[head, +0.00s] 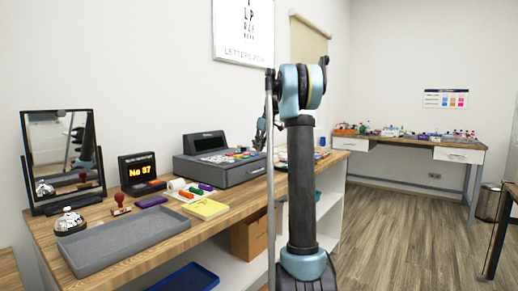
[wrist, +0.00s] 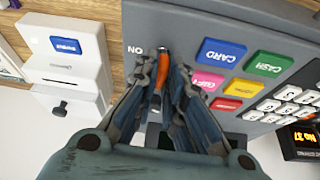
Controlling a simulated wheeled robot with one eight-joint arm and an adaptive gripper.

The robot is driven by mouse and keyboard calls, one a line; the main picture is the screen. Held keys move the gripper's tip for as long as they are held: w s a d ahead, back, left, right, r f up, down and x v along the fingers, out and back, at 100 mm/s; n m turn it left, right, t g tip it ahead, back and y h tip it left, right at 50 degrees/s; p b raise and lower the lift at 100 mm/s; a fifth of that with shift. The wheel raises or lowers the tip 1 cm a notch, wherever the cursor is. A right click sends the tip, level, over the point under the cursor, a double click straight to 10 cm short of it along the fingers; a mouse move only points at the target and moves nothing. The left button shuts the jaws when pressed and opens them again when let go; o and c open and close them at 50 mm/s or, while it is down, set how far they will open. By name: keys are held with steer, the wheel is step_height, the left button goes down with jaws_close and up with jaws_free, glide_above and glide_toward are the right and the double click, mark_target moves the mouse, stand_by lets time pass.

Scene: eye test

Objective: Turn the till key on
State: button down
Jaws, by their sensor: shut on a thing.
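The grey till (head: 222,172) stands on the wooden counter in the head view. In the wrist view its grey panel (wrist: 180,20) fills the upper middle, with the lettering upside down. An orange key (wrist: 163,66) stands out of the panel beside the white ON mark (wrist: 135,49). My gripper (wrist: 164,74) is shut on the orange key, one finger on each side. The fingers hide the key's lower part and any mark there. In the head view my arm hides most of the area around the gripper, and the key cannot be made out.
Coloured buttons, including a blue CARD button (wrist: 221,52), and white number keys (wrist: 290,92) lie right of the fingers. A white device (wrist: 70,65) stands to the left. A number display (head: 139,174), grey tray (head: 120,240) and mirror (head: 65,155) stand along the counter.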

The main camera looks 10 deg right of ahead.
steer(key=m, duration=0.2)
steer(key=m+t+h, duration=0.1)
steer(key=m, duration=0.1)
steer(key=shift+a+m+h, duration=0.15)
steer(key=shift+m+h, duration=0.15)
steer(key=shift+m, duration=0.1)
steer(key=m+h, duration=0.1)
steer(key=m, duration=0.3)
steer(key=shift+a+h, duration=0.1)
steer(key=shift+h, duration=0.3)
steer(key=m, duration=0.2)
steer(key=m+h, duration=0.1)
steer(key=m, duration=0.2)
steer(key=shift+a+h, duration=0.15)
steer(key=shift+h, duration=0.15)
steer(key=shift+w+m+g+h, duration=0.1)
steer(key=shift+m+g+h, duration=0.5)
steer(key=shift+m, duration=1.6)
steer(key=c, duration=1.7)
jaws_free()
